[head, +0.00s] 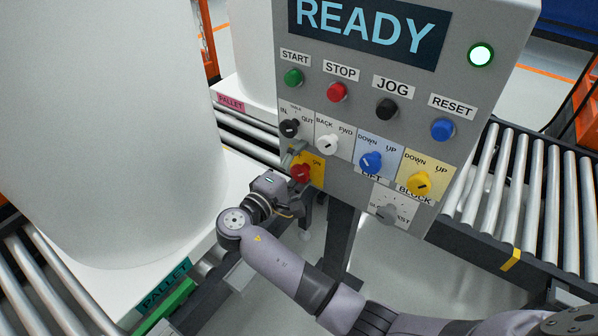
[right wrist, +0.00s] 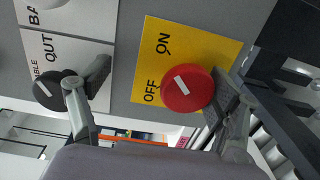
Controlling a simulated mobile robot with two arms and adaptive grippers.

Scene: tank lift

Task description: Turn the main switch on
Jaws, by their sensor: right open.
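The main switch is a round red knob (head: 299,173) on a yellow plate marked ON and OFF, at the lower left of the grey control panel (head: 350,185). In the right wrist view the red knob (right wrist: 195,98) has a white mark slanting from upper left to lower right. My right gripper (head: 293,161) is open at the switch, with nothing gripped. In the right wrist view its fingers (right wrist: 160,88) stand apart: the right finger is close beside the red knob, the left one near the black knob (right wrist: 47,92). Contact cannot be told. My left gripper is not in view.
The panel also carries START, STOP, JOG and RESET buttons, a row of white, blue and yellow knobs (head: 370,162), a lit lamp (head: 480,55) and a READY display (head: 366,27). A white tank (head: 110,120) stands left; rollers (head: 530,190) run right.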

